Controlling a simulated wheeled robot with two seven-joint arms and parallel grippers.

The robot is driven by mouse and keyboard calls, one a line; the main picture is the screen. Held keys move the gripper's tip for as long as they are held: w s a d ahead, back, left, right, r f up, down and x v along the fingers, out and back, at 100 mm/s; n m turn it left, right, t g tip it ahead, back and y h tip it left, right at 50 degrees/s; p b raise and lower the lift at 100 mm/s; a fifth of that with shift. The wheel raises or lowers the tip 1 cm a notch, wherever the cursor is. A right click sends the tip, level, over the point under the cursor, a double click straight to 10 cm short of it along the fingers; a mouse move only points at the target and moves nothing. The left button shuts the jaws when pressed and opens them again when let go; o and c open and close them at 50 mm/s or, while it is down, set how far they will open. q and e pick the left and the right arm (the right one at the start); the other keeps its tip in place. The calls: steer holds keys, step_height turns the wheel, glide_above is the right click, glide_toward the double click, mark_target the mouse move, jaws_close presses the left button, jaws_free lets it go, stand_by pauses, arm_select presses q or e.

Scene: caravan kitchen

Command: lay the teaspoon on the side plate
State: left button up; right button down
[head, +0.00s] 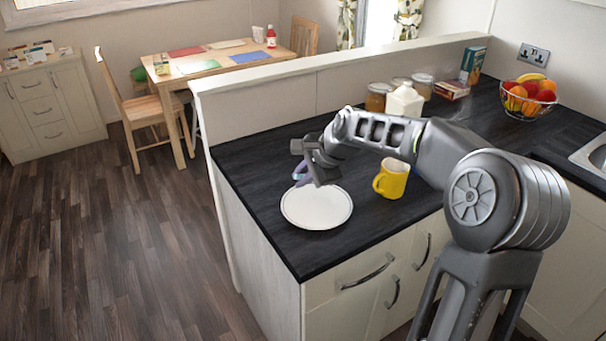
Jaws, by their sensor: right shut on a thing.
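The side plate (317,213) is white and round with a thin dark rim line, and lies on the dark worktop near its left front corner. My right gripper (314,172) is above the far edge of the plate, shut on the teaspoon (301,179). Only a small purplish part of the teaspoon shows at the jaws; the rest is hidden by the gripper. I cannot tell whether the teaspoon touches the plate. My left gripper is not in view.
A yellow mug (391,179) stands right of the plate, close to my right arm. A white bottle (404,101), jars (377,97), boxes (472,65) and a fruit bowl (529,97) stand farther back. The worktop left of the plate is clear.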

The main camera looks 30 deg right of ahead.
steer(key=shift+w+d+f, duration=0.15)
steer(key=shift+f, duration=0.15)
steer(key=shift+f+b, duration=2.25)
steer(key=shift+f, duration=0.45)
steer(key=c, duration=1.4)
jaws_free()
steer(key=b+v, duration=0.1)
steer(key=v, duration=0.6)
steer(key=shift+s+r, duration=0.3)
